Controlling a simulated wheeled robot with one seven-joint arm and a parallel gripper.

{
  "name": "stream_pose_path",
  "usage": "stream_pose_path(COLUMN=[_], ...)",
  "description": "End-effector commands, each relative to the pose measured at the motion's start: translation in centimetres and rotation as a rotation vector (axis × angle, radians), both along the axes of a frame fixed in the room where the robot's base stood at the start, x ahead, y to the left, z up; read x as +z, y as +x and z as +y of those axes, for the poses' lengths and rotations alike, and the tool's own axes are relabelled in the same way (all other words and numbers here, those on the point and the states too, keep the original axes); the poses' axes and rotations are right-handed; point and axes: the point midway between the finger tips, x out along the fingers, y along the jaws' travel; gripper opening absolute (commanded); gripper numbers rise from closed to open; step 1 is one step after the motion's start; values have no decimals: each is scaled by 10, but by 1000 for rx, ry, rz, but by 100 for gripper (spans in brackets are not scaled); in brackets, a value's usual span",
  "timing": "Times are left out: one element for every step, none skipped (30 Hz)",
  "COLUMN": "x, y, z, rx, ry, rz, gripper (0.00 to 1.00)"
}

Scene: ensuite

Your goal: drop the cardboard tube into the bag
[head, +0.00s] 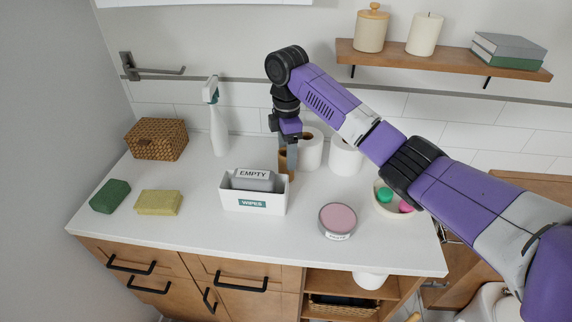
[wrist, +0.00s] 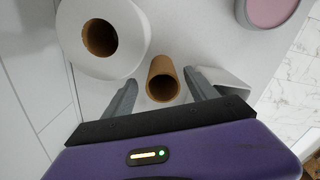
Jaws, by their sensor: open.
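The cardboard tube (head: 283,163) stands upright on the white counter, behind the wipes box and beside the paper rolls. My gripper (head: 290,157) points down over it with grey fingers. In the wrist view the brown open-ended tube (wrist: 162,88) lies between the two spread fingers of my gripper (wrist: 160,78). Gaps show on both sides, so the fingers look apart from it. I cannot make out a bag in either view.
Two white paper rolls (head: 346,157) stand close right of the tube. The wipes box (head: 255,205) is in front, a spray bottle (head: 218,130) left. A pink-topped tin (head: 338,219) and a bowl (head: 385,209) sit right. The counter's front left is clear between sponges and edge.

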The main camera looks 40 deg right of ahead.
Motion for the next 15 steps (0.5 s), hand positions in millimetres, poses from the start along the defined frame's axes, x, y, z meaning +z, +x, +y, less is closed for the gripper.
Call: stream_pose_path(x=[-5,-8,-12,-14,-17,-21,-25,-29,-35,-39,-44,-50,-54,-57,-60], y=[0,0,0,-1,-1,-1,-2,-2,-2,-3,-3,-3,-2,-2,-2], z=[0,0,0,1,1,2,2,3,3,4,4,4,4,4,4], rx=[0,0,0,0,1,0,0,1,0,0,0,0,0,1,1], ry=[0,0,0,1,1,1,1,1,1,1,1,2,1,1,1], rz=[1,1,1,2,2,0,2,2,2,2,2,1,0,0,0], gripper=[67,67,67,67,67,67,67,67,67,67,67,67,67,67,67])
